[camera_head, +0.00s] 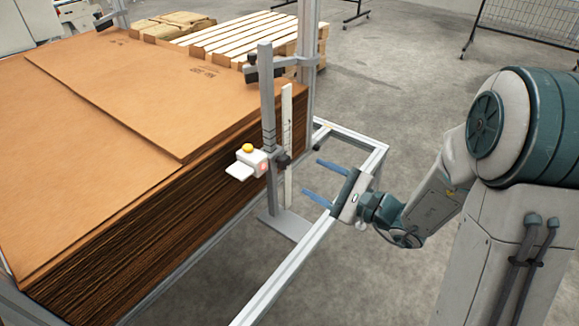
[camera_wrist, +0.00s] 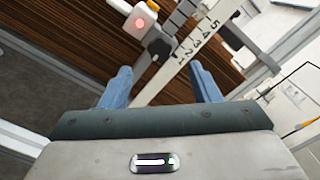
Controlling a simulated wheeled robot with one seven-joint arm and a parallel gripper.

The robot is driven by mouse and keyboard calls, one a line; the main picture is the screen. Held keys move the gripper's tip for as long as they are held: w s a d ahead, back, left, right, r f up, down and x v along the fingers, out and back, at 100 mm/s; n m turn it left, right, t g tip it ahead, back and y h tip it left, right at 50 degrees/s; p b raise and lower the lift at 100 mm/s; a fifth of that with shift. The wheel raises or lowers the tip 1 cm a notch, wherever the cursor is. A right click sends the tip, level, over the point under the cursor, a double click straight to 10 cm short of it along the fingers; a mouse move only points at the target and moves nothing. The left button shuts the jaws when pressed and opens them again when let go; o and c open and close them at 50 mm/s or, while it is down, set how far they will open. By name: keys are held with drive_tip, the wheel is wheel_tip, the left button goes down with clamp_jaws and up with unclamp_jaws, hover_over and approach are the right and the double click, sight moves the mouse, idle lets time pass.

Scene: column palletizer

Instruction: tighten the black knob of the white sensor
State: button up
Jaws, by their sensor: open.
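The white sensor (camera_head: 250,162) with an orange-yellow cap and a red light is mounted on a grey upright post, over the edge of the cardboard stack. It also shows at the top of the wrist view (camera_wrist: 140,22). The black knob (camera_head: 283,160) is on the sensor's right side, by the post; in the wrist view the knob (camera_wrist: 159,48) lies ahead of my fingers and between them sideways. My gripper (camera_head: 317,178) has two blue fingers spread apart and empty, to the right of the knob and apart from it.
A white numbered scale (camera_wrist: 190,52) stands beside the post (camera_head: 267,110). A tall cardboard stack (camera_head: 110,90) fills the left. A pale metal frame rail (camera_head: 290,270) runs below my gripper. Wooden pallets (camera_head: 240,40) lie behind; the floor at right is open.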

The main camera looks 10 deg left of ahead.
sight(286, 164)
drive_tip(key=x, duration=0.8)
drive_tip(key=shift+a+b, duration=0.25)
drive_tip(key=shift+b, duration=0.1)
drive_tip(key=c, duration=1)
